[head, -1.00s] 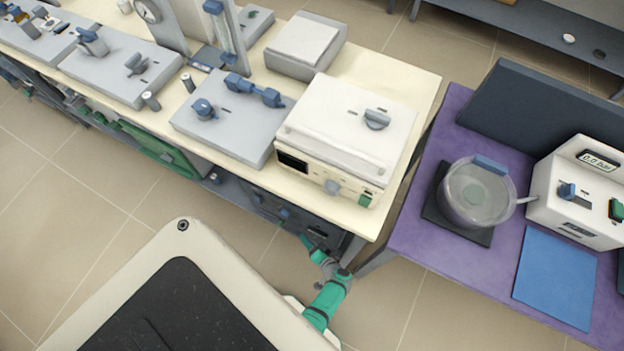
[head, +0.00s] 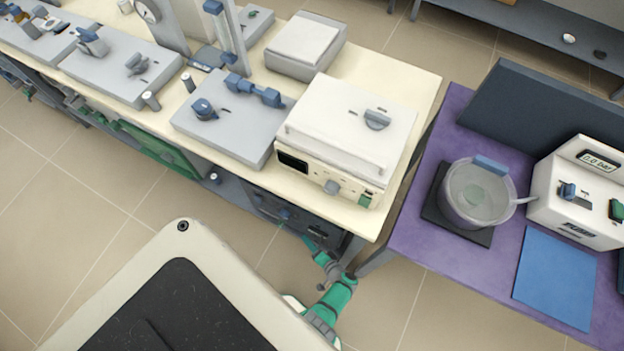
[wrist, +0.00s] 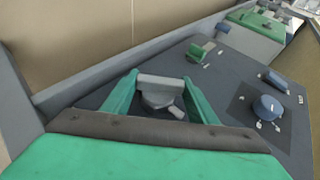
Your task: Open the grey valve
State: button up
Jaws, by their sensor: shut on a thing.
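The grey valve (wrist: 160,97) sits on a dark panel (wrist: 225,85) in the wrist view. It has a wide bar-shaped handle with a rounded body and a small pointer below. My gripper (wrist: 160,80) is shut on the handle, with one green finger at each end of the bar. In the head view my green arm (head: 335,297) reaches under the front edge of the bench towards the dark panel (head: 283,212). The grey valve cannot be made out there, and the fingers are too small to tell.
A green valve (wrist: 203,50) and blue knobs (wrist: 267,108) are on the same panel, to the right of my gripper. The cream bench top (head: 405,110) overhangs the panel. A purple table (head: 415,225) stands to the right. The floor in front is clear.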

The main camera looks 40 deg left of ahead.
jog(key=shift+s, duration=0.1)
jog(key=o, duration=1)
jog(key=shift+o, duration=0.2)
jog(key=shift+d+r, duration=0.1)
jog(key=v, duration=1)
jog(key=shift+d, duration=0.3)
jog(key=shift+r, duration=0.15)
